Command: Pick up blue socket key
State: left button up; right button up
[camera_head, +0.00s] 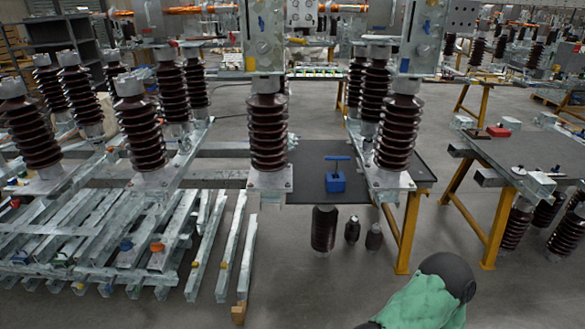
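A thin blue bar (337,157) lies on the dark top of the table in the middle, between two insulator columns; it may be the blue socket key, but it is too small to be sure. A blue block-like thing (335,182) sits just in front of it, near the table's front edge. Part of my arm, green and black, shows at the bottom right, well in front of the table. Neither of my grippers is in view.
The dark table (305,187) has yellow legs. Brown ribbed insulators (268,135) stand on both sides of the blue things. A second table (500,152) at the right holds a red thing (498,132) and small tools. Steel beams (200,245) lie at the left. The floor (310,285) in front is clear.

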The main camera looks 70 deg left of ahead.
aim_at(338, 158)
jog(key=u, duration=2.2)
jog(key=i+j+u, duration=0.1)
jog(key=i+u, duration=0.3)
jog(key=i, duration=0.35)
